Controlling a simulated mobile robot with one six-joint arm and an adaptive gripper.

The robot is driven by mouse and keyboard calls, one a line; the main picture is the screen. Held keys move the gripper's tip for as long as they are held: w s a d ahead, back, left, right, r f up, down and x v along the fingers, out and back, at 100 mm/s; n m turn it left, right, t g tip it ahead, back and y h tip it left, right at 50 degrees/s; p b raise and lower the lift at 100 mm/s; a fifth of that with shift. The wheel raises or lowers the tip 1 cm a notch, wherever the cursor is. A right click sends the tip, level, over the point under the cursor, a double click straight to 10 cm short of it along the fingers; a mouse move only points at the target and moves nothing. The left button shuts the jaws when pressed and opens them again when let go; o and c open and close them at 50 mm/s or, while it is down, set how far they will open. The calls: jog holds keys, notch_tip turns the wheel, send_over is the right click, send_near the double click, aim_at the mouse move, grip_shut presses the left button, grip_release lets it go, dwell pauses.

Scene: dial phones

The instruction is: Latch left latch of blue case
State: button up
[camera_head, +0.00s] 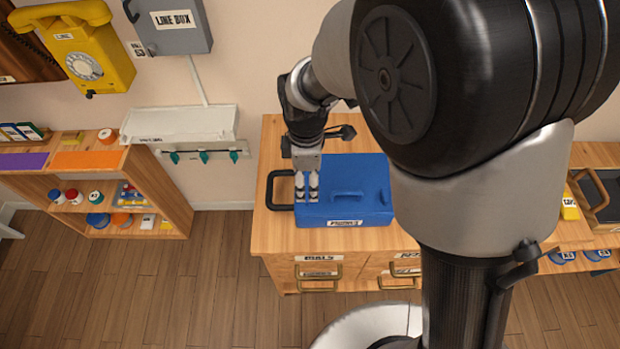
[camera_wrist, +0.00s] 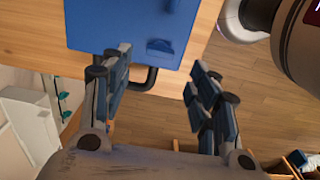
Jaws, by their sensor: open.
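The blue case (camera_head: 366,180) lies flat and closed-looking on the wooden cabinet top, with a raised grip on its lid and a label on its front edge. It also fills the upper middle of the wrist view (camera_wrist: 110,25). My gripper (camera_head: 307,192) is over the case's left end, pointing down; I cannot tell whether it touches. In the wrist view, its fingers (camera_wrist: 162,68) are spread with nothing between them. A small raised blue part (camera_wrist: 160,47) shows near the case edge; I cannot tell whether it is the left latch.
A black loop handle (camera_head: 276,190) sticks out left of the case. Labelled drawers with handles (camera_head: 318,272) are below. A low shelf (camera_head: 110,185) with small items stands left. A yellow phone (camera_head: 80,55) and grey box (camera_head: 172,25) hang on the wall.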

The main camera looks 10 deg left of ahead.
aim_at(307, 196)
notch_tip(307, 196, down, 7)
jog(key=shift+r+b, duration=0.2)
jog(key=shift+b, duration=0.65)
jog(key=c, duration=1.1)
